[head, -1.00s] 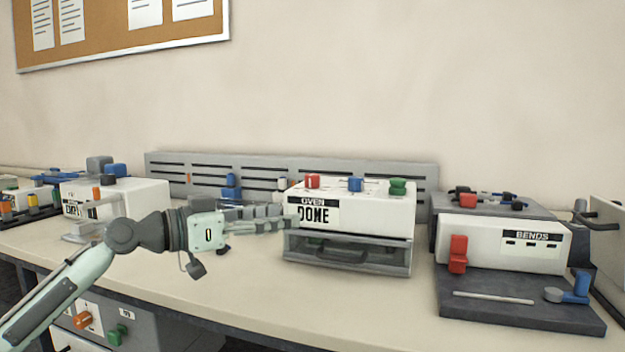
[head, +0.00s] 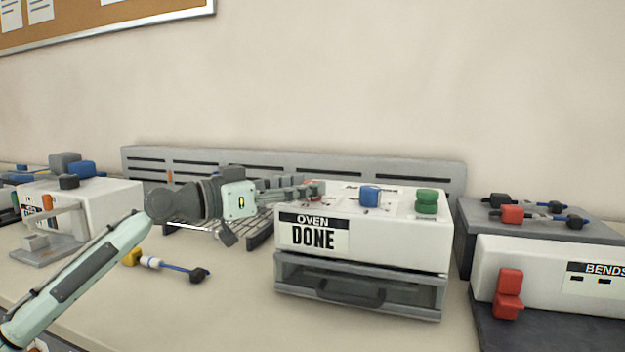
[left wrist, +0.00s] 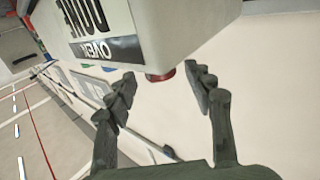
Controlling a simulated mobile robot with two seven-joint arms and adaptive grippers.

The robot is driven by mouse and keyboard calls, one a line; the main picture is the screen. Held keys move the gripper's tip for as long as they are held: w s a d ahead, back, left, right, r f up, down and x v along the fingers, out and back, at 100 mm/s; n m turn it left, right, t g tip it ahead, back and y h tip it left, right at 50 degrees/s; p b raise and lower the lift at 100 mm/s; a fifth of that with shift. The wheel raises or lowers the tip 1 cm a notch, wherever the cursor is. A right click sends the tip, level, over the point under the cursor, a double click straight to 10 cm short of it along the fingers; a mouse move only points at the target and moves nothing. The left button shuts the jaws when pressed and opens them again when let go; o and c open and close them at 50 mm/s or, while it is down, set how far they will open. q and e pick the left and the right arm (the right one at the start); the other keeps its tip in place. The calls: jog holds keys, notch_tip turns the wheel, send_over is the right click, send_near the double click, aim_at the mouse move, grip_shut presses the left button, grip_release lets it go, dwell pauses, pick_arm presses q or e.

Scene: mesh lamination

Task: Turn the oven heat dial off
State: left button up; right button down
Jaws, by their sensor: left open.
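The oven (head: 360,240) is a white box on the bench with an "OVEN DONE" sign (head: 313,233) on its front. On its top stand a red dial, mostly hidden by my fingers, a blue knob (head: 369,196) and a green knob (head: 427,201). I cannot read which one is marked heat. My left gripper (head: 312,190) reaches in from the left over the oven's top left. In the left wrist view the red dial (left wrist: 160,75) lies between the open fingertips of the left gripper (left wrist: 162,77), with gaps visible. My right gripper is not in view.
A grey drawer (head: 357,287) with a dark handle sits under the oven's white box. A "BENDS" machine (head: 535,275) stands to the right. A blue-shafted tool (head: 175,267) lies on the bench left of the oven. A slotted grey panel (head: 140,165) runs behind.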

pick_arm(q)
jog(key=shift+x, duration=1.3)
jog(key=shift+w, duration=0.1)
jog(key=c, duration=1.2)
